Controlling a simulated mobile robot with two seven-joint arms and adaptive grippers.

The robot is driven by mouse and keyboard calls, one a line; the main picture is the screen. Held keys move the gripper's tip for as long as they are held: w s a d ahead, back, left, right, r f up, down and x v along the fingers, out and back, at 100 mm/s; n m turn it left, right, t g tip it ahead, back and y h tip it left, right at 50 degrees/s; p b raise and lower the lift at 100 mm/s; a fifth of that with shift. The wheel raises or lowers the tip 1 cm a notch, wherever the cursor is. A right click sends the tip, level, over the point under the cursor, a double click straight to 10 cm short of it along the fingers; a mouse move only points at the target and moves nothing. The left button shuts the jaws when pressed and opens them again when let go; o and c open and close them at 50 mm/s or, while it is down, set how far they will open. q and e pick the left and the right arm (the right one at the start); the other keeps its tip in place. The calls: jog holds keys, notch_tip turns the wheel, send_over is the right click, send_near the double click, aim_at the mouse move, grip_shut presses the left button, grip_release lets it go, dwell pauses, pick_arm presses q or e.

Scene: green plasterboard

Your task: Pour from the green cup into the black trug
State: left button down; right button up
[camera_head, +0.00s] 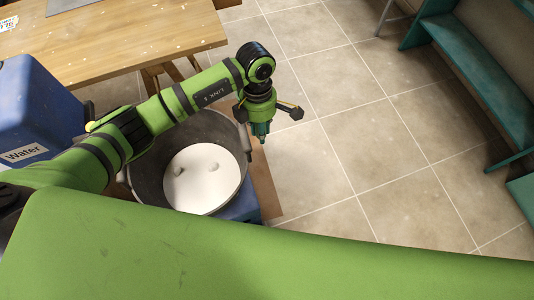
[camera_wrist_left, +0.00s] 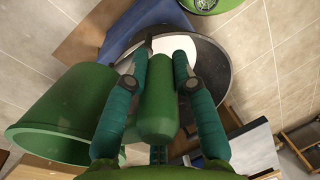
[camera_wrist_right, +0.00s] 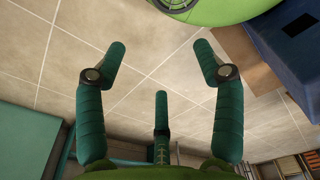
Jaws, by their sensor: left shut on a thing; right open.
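The black trug (camera_head: 143,172) stands below my left arm in the head view, with a flat white fill (camera_head: 207,183) and small lumps in it. It also shows beyond the fingers in the left wrist view (camera_wrist_left: 214,68). My left gripper (camera_head: 262,132) hangs by the trug's right rim in the head view. In the left wrist view, the left gripper (camera_wrist_left: 163,68) is shut on a rounded green part between its fingers, seemingly the handle of the green cup (camera_wrist_left: 68,110). The cup's contents are hidden. My right gripper (camera_wrist_right: 161,60) is open and empty.
A blue container labelled Water (camera_head: 40,105) stands at the left. A wooden table (camera_head: 130,35) is at the upper left. Teal shelving (camera_head: 470,60) is at the upper right. Tiled floor (camera_head: 350,140) lies open to the right of the trug.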

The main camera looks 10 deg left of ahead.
notch_tip(320, 180, up, 7)
jog(key=d+p, duration=0.2)
jog(key=p, duration=0.4)
pick_arm(q)
jog(key=s+f+n+h+b, duration=0.5)
jog(key=n+h+b, duration=0.5)
jog(key=n, duration=0.2)
jog(key=shift+s+a+b, duration=0.15)
jog(key=shift+s+b, duration=0.15)
jog(key=shift+s, duration=0.45)
pick_arm(e)
notch_tip(320, 180, down, 10)
jog(key=a, duration=0.1)
jog(key=shift+w, duration=0.35)
pick_arm(q)
jog(key=shift+s+f, duration=0.1)
jog(key=shift+f, duration=0.2)
pick_arm(e)
jog(key=shift+f, duration=0.2)
pick_arm(q)
jog(key=shift+h, duration=0.3)
pick_arm(e)
jog(key=shift+d, duration=0.15)
pick_arm(q)
jog(key=shift+a+r+h+b, duration=0.9)
jog(key=shift+r+b, duration=0.15)
jog(key=shift+b, duration=0.1)
pick_arm(e)
jog(key=shift+f, duration=1.05)
